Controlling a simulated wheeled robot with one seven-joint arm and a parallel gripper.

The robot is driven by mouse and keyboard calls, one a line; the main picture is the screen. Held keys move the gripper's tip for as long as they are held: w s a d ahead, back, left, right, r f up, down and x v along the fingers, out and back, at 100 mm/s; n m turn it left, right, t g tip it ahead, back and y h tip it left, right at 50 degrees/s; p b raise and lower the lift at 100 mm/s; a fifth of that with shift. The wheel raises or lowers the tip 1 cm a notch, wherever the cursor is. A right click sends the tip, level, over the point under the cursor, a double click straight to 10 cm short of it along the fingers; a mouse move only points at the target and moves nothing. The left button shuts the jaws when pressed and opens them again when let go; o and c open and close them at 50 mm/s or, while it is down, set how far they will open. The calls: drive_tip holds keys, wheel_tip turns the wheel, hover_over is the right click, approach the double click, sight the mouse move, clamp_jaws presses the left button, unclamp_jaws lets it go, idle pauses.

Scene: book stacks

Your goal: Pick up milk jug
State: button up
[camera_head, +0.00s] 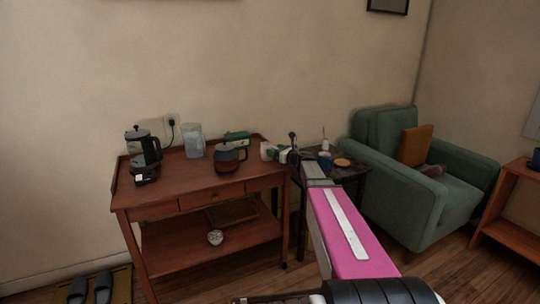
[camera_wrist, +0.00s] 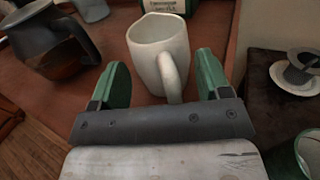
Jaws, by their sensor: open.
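A white milk jug (camera_wrist: 152,47) stands upright on the wooden cart, near its right edge. In the wrist view its handle points toward my gripper (camera_wrist: 161,62). The green fingers are open, one on each side of the jug's handle side, and I see no clear contact. In the head view the jug (camera_head: 265,150) is small and pale at the cart's right end, partly hidden by my gripper (camera_head: 277,153). The jug's base is partly hidden by the handle and gripper.
A dark brown pot (camera_head: 228,157) stands left of the jug and a green box (camera_head: 237,136) behind. A clear pitcher (camera_head: 194,141) and coffee maker (camera_head: 143,155) are farther left. A dark side table (camera_head: 348,174) with small items adjoins the cart, beside a green armchair (camera_head: 400,206).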

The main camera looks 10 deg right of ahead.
drive_tip(key=shift+w+a, duration=0.25)
drive_tip(key=shift+w, duration=0.05)
clamp_jaws()
drive_tip(key=shift+r, duration=0.15)
